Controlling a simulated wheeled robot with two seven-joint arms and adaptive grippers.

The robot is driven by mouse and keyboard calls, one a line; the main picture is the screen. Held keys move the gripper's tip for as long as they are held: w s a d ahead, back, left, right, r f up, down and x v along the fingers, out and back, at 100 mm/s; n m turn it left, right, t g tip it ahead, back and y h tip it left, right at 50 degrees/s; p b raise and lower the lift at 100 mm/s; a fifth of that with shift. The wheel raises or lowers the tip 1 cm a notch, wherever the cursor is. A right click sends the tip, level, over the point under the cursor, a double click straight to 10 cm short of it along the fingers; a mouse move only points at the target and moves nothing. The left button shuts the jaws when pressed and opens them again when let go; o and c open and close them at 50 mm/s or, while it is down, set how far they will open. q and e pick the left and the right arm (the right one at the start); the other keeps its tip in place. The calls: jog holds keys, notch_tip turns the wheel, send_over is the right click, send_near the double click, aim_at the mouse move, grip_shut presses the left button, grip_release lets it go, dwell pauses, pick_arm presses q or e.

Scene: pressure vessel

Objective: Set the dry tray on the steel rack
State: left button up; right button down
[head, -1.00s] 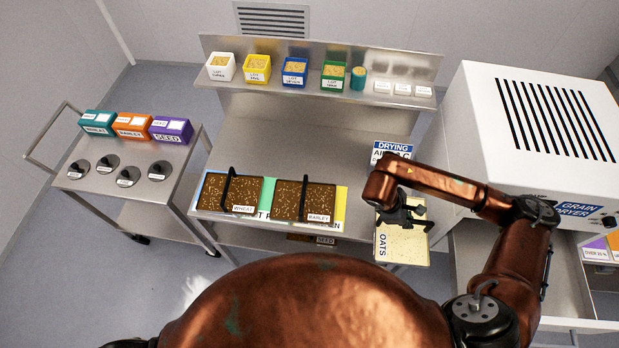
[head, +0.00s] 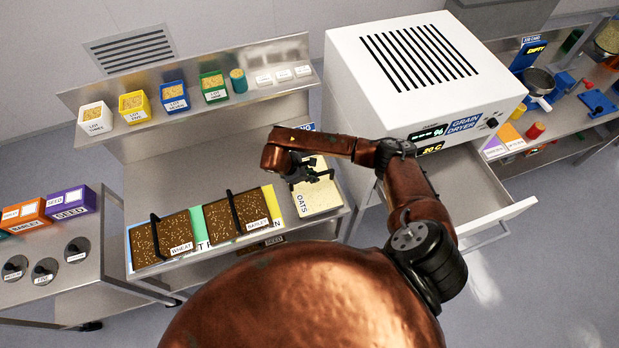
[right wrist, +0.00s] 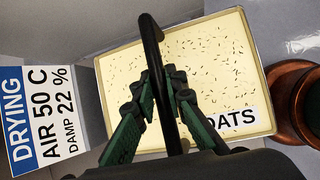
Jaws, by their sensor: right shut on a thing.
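The oats tray (head: 322,198), pale cream with dark flecks, is at the right end of the steel bench (head: 215,264). My right gripper (head: 308,180) is shut on its black handle; the handle passes between the fingers in the right wrist view (right wrist: 168,100). I cannot tell whether the tray touches the bench. Dark brown wheat (head: 160,238) and barley (head: 236,214) trays with black handles lie left of it on a coloured mat. Which surface is the steel rack is not clear. My left gripper is not in view.
The white grain dryer (head: 425,80) stands right of the bench, above an open empty-looking drawer (head: 470,195). A drying sign (right wrist: 40,120) is beside the oats tray. Coloured lot boxes (head: 173,97) line the back shelf. A steel cart (head: 100,240) stands left.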

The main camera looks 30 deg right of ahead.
jog(key=shift+w+a+f, duration=0.1)
jog(key=shift+w+f, duration=0.9)
jog(key=shift+f, duration=0.1)
notch_tip(320, 180, down, 2)
jog(key=shift+f+p, duration=0.1)
jog(key=shift+p, duration=0.7)
jog(key=shift+f, duration=0.3)
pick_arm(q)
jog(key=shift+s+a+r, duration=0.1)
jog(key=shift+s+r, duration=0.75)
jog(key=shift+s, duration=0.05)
pick_arm(e)
jog(key=shift+f, duration=0.15)
jog(key=c, duration=2)
grip_release()
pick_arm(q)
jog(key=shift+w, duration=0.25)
pick_arm(e)
jog(key=shift+o, duration=0.2)
